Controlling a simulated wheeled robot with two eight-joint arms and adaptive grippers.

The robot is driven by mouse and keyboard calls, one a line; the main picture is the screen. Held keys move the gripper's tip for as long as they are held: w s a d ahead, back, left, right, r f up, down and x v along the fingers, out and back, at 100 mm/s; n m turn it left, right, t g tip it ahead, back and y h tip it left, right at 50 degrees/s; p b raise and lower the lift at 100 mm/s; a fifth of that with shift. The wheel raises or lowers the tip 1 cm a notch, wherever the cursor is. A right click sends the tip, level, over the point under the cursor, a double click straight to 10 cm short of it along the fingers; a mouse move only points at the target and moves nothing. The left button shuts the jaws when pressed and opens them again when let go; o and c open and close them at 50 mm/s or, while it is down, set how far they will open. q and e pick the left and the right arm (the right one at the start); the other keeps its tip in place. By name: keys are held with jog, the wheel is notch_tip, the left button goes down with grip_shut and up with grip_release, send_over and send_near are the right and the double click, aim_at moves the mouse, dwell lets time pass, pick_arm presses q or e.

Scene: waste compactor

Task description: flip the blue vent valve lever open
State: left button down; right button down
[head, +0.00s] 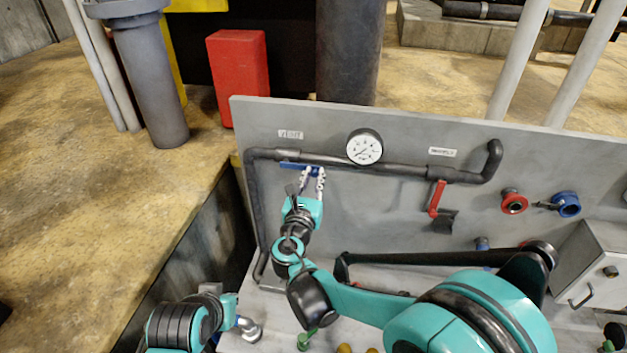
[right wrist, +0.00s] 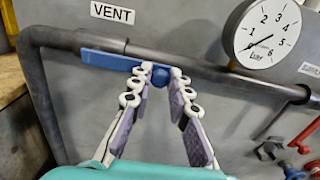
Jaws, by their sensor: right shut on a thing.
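The blue vent valve lever (head: 291,166) is on the grey pipe below the VENT label at the panel's upper left. In the right wrist view the blue lever (right wrist: 105,60) runs left from a round blue end (right wrist: 160,76), roughly along the pipe. My right gripper (head: 314,172) reaches up to it and is shut on the lever's right end, with a fingertip on each side of the blue part. The right wrist view shows these fingertips (right wrist: 158,74) too. My left gripper (head: 231,311) is at the lower left, far below the lever; its fingers cannot be made out.
A pressure gauge (head: 364,147) sits on the pipe just right of the lever. A red lever (head: 437,198) hangs down farther right, with red (head: 514,202) and blue (head: 566,204) fittings beyond. The grey panel (head: 400,215) stands close behind my right gripper.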

jog(key=c, duration=1.4)
grip_release()
jog(key=shift+r, duration=0.1)
jog(key=s, duration=0.4)
jog(key=s+a, duration=0.1)
jog(key=s, duration=0.3)
jog(key=s+a, duration=0.1)
jog(key=s, duration=0.3)
jog(key=shift+a, duration=0.2)
jog(key=shift+d, duration=0.1)
